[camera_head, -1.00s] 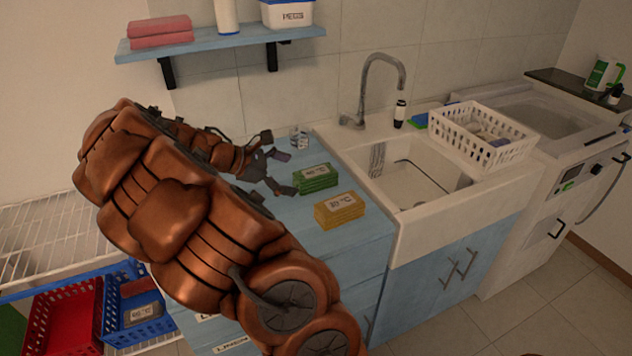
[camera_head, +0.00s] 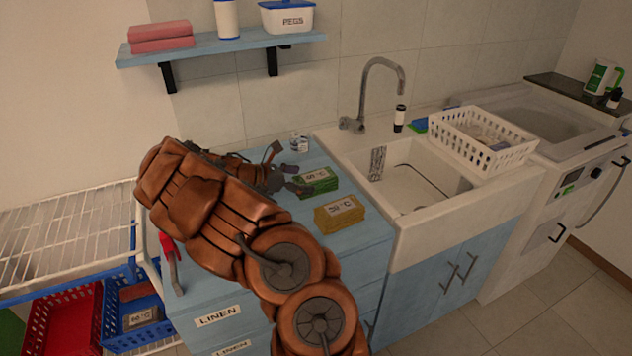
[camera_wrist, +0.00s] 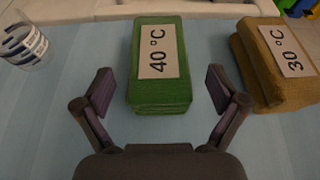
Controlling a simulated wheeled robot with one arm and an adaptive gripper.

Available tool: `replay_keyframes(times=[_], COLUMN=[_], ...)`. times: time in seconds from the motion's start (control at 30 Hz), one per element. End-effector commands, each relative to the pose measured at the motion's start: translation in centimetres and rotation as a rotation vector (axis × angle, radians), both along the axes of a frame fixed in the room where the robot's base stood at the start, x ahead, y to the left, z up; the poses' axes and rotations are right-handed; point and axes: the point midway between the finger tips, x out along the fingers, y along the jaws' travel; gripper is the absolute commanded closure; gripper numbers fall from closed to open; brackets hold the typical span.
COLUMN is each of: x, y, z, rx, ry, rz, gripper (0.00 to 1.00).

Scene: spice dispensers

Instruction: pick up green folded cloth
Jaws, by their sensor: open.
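The green folded cloth (camera_head: 322,187) lies on the blue countertop beside the sink, with a pale label on top. In the wrist view the green cloth (camera_wrist: 160,85) lies straight ahead of my gripper (camera_wrist: 160,88), and its label reads 40 °C. My gripper is open, one finger to the left and one to the right of the cloth's near end, with gaps on both sides. In the head view my gripper (camera_head: 291,178) is at the cloth's left edge, partly hidden by my arm.
A mustard folded cloth (camera_head: 338,215) labelled 30 °C lies close to the right of the green one. A clear striped glass (camera_wrist: 24,46) stands to the left. The sink (camera_head: 410,185) with its faucet (camera_head: 364,95) lies to the right. Bare countertop surrounds the green cloth's left side.

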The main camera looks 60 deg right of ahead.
Motion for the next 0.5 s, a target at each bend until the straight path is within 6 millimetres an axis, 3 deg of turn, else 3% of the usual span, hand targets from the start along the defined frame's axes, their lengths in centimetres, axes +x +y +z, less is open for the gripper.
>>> replay_keyframes(times=[0.23,0.5], x=[-1.5,-1.8], y=[-2.3,-3.0], z=[-0.9,-1.4], rx=[0.001,0.001], ry=[0.002,0.000], rz=[-0.005,-0.001], gripper=[0.04,0.04])
